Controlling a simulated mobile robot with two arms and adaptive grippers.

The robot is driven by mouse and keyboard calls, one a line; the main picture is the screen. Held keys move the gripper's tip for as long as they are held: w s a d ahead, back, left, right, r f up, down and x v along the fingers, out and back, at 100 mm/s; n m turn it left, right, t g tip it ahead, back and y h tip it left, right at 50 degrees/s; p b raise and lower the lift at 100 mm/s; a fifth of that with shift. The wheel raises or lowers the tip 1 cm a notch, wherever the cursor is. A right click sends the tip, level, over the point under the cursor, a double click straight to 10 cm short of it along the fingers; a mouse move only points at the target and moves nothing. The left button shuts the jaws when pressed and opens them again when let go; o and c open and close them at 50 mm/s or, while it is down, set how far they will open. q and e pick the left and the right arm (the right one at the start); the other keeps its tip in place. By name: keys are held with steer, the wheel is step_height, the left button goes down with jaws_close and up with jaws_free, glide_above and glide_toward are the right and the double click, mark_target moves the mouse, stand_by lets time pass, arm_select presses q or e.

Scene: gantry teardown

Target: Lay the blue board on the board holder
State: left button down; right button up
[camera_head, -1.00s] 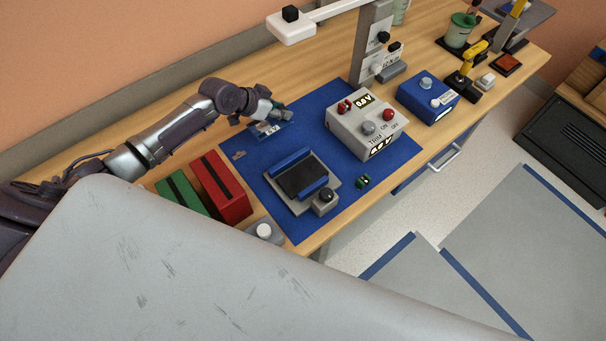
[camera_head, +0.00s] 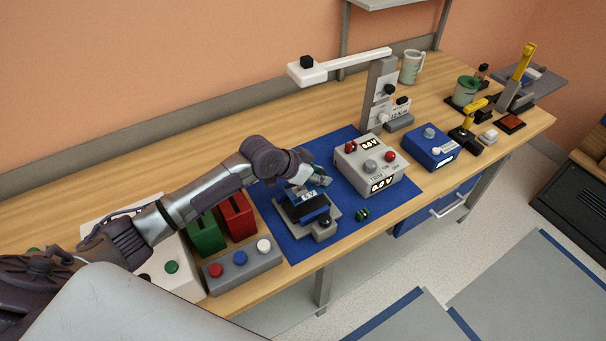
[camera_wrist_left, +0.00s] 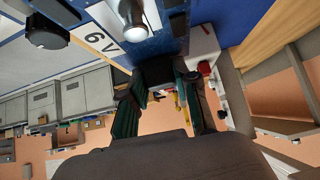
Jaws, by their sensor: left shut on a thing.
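The blue board (camera_head: 307,195), with a white 6 V label, is held by my left gripper (camera_head: 318,183) over the board holder (camera_head: 312,217). The holder has a grey base, blue side bars and a black knob, and lies on the blue mat. The board covers part of the holder from the head view; I cannot tell whether they touch. In the left wrist view, the board's blue face (camera_wrist_left: 165,40) and a silver part fill the upper middle, beyond the gripper fingers (camera_wrist_left: 165,88). My right gripper is not in view.
A grey meter box (camera_head: 368,165) with red knobs stands right of the holder. A small green part (camera_head: 362,214) lies on the mat. Red (camera_head: 238,217) and green (camera_head: 206,235) slotted blocks and a button box (camera_head: 242,265) are left. A lamp post (camera_head: 378,95) rises behind.

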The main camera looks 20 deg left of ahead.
mark_target(316, 198)
arm_select(q)
steer(key=shift+f, duration=0.2)
steer(key=shift+w+a+f+b, duration=0.2)
steer(key=shift+f+b, duration=0.35)
steer(key=shift+f, duration=0.1)
steer(key=shift+w+a+f+b, duration=0.15)
steer(key=shift+f+b, duration=0.4)
steer(key=shift+f, duration=0.05)
steer(key=shift+s+d+f+b, duration=0.1)
steer(key=shift+f+b, duration=0.55)
steer(key=shift+b, duration=0.1)
steer(key=shift+f, duration=0.2)
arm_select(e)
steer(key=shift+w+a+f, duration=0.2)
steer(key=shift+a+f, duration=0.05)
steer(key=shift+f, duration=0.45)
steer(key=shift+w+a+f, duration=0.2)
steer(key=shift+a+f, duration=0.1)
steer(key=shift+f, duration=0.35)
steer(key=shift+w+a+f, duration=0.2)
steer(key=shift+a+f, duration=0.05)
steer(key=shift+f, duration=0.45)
arm_select(q)
steer(key=shift+f+b, duration=0.6)
steer(key=shift+f, duration=0.4)
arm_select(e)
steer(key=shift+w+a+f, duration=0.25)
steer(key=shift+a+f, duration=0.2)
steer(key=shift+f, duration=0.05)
